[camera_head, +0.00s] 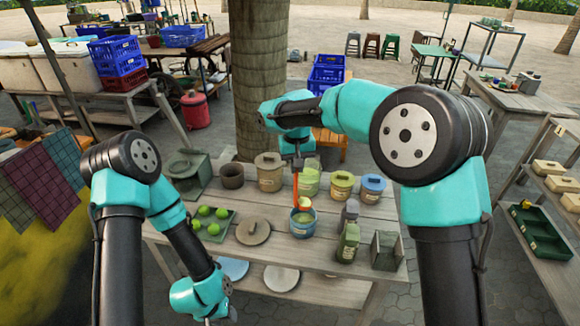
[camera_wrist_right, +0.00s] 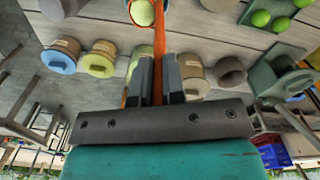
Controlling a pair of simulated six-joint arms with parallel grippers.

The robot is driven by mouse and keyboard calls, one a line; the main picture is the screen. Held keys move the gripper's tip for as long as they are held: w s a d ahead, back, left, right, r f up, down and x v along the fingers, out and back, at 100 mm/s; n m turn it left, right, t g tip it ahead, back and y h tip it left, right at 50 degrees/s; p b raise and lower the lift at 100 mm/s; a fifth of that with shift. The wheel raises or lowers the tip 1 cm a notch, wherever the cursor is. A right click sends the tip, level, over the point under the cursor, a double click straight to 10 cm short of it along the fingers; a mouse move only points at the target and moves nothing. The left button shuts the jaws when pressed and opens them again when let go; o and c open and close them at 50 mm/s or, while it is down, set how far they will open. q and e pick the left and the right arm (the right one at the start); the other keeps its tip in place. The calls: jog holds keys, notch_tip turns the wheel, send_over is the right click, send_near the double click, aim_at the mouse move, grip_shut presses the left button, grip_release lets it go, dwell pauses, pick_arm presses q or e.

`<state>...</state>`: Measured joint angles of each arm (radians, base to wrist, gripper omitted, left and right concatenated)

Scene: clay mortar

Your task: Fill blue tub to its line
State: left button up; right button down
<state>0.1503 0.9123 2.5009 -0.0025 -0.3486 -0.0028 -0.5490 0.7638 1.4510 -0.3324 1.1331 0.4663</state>
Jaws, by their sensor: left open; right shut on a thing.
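The blue tub (camera_head: 302,231) stands open near the middle of the wooden table, with yellow-green material visible inside. I cannot make out its fill line. My right gripper (camera_head: 298,163) is shut on the orange handle of a scoop (camera_head: 296,188), upright above the tub. In the right wrist view the orange handle (camera_wrist_right: 159,42) runs between the fingers (camera_wrist_right: 158,78). My left gripper (camera_head: 222,314) is open, low at the table's left front, away from the tub.
Lidded tan (camera_head: 269,178), green (camera_head: 311,184), yellow (camera_head: 342,190) and blue (camera_head: 372,193) jars line the back with a dark open pot (camera_head: 232,177). A round lid (camera_head: 253,233) and a tray of green balls (camera_head: 224,237) lie left.

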jog(key=w+d+f+g+y, duration=0.1)
jog(key=w+d+f+y, duration=0.1)
jog(key=d+y, duration=0.4)
jog(key=w+d+f+g+y, duration=0.2)
jog(key=d+f+y, duration=0.2)
jog(key=d, duration=0.6)
jog(key=shift+y, duration=0.9)
jog(key=shift+w+a+r, duration=0.1)
